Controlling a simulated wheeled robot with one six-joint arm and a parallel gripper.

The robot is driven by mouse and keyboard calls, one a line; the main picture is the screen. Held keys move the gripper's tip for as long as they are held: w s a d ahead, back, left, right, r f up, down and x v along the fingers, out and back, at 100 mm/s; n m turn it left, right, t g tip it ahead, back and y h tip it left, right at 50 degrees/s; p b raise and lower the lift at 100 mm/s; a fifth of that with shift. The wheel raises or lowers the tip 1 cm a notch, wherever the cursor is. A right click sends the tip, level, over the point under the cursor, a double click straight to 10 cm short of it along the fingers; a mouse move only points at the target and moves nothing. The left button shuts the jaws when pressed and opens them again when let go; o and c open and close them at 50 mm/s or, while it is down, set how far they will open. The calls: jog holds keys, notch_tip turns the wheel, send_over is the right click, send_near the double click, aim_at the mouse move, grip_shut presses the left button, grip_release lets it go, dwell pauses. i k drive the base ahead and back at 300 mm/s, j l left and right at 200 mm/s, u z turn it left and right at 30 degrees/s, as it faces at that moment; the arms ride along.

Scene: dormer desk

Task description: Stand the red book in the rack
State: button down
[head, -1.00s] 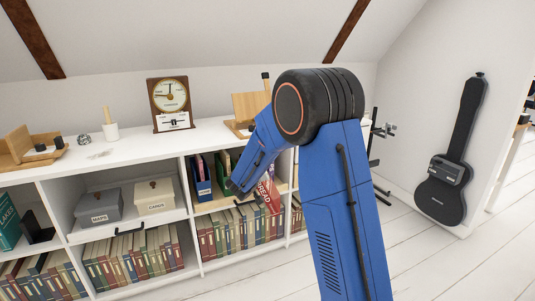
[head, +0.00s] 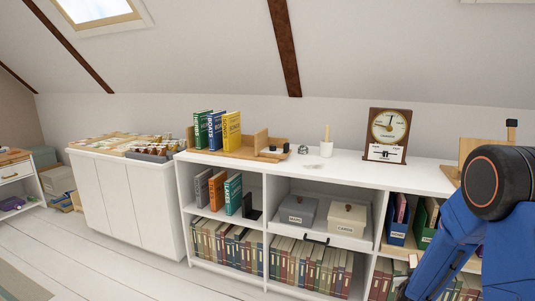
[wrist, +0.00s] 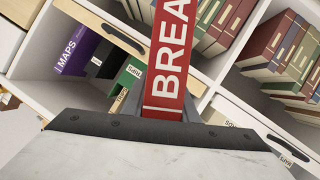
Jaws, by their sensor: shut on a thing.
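The red book (wrist: 168,60), with white letters reading "BREA", rises from my gripper (wrist: 165,113) in the wrist view. My gripper is shut on its lower end. The book is not visible in the head view, where my arm stands at the right edge. The wooden rack (head: 262,138) stands on top of the white shelf unit, left of centre and well away from my arm. It holds a green book (head: 201,130), a blue book (head: 215,131) and a yellow book (head: 231,130) upright. A short gap shows between the yellow book and the wooden upright.
A dark knob-topped item (head: 272,152), a small metal item (head: 303,149), a white cup (head: 326,149) and a clock (head: 388,134) stand right of the rack. Grey (head: 298,210) and cream boxes (head: 347,219) sit below. White floor (head: 120,255) is open in front.

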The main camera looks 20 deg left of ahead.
aim_at(246, 152)
jog(key=i+j+u, duration=0.15)
jog(key=u, duration=0.3)
jog(key=i+j+u, duration=0.1)
jog(key=i+u, duration=0.2)
jog(key=u, duration=0.2)
